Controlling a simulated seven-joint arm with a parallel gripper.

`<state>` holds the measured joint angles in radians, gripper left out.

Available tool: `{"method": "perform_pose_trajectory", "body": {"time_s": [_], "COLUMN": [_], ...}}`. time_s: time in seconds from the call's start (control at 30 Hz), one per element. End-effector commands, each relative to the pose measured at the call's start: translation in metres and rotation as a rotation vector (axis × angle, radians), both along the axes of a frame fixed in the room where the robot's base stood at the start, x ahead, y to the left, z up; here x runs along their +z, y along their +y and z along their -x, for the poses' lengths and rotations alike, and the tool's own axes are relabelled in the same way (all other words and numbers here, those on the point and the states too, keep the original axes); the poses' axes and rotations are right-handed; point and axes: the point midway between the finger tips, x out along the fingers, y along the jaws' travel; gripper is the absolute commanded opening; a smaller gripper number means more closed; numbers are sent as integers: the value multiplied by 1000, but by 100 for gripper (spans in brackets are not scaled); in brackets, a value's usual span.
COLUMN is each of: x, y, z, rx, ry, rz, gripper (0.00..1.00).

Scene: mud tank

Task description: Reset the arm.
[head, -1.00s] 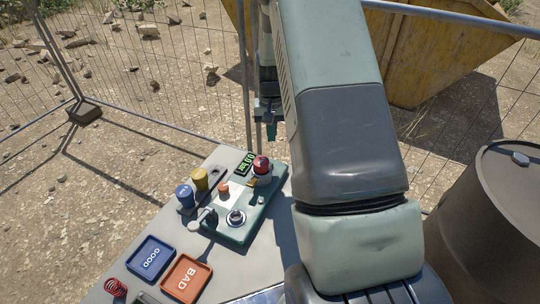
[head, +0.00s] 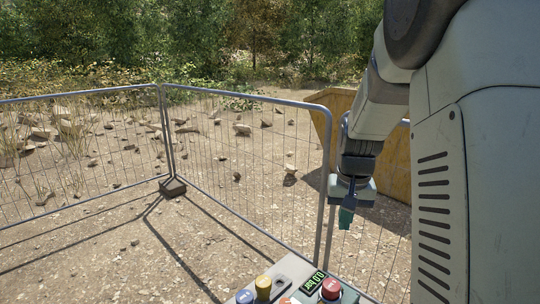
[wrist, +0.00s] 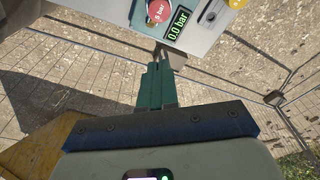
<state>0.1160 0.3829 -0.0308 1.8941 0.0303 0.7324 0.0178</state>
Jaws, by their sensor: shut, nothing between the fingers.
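My gripper (head: 346,218) hangs fingers-down at the right of the head view, above and behind the bench's far edge. Its teal fingers are together, with nothing between them. In the wrist view my gripper (wrist: 154,68) also shows its fingers closed, over bare ground just off the bench. My arm comes down from the upper right of the head view and hides much of the right side. The control box with a display reading 0.0 bar (head: 314,282) and a red button (head: 331,288) shows at the bottom edge of the head view. My gripper touches none of these.
The grey bench (wrist: 205,40) is cut off by the frame. A yellow knob (head: 263,284) and a blue knob (head: 244,297) stand on it. A mesh fence (head: 250,150) runs behind, close to my gripper, with a yellow skip (head: 385,165) beyond. The air left of the gripper is clear.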

Motion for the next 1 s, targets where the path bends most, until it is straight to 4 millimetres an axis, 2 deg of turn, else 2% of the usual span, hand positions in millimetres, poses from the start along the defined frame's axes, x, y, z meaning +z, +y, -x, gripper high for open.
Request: {"method": "perform_pose_trajectory", "body": {"time_s": [0.03,0.2,0.3,0.4,0.6,0.7,0.83,1.0], "x": [28,91,119,139,155,155,153,152], "y": [9,31,42,52,64,67,68,69], "z": [15,71,108,147,219,243,259,264], "rx": [18,68,99,130,183,201,214,217], "ry": [-33,-115,-165,-212,-301,-331,-353,-359], "rz": [3,13,19,27,42,47,50,51], "gripper": [0,0,0,0,0,0,0,0]}}
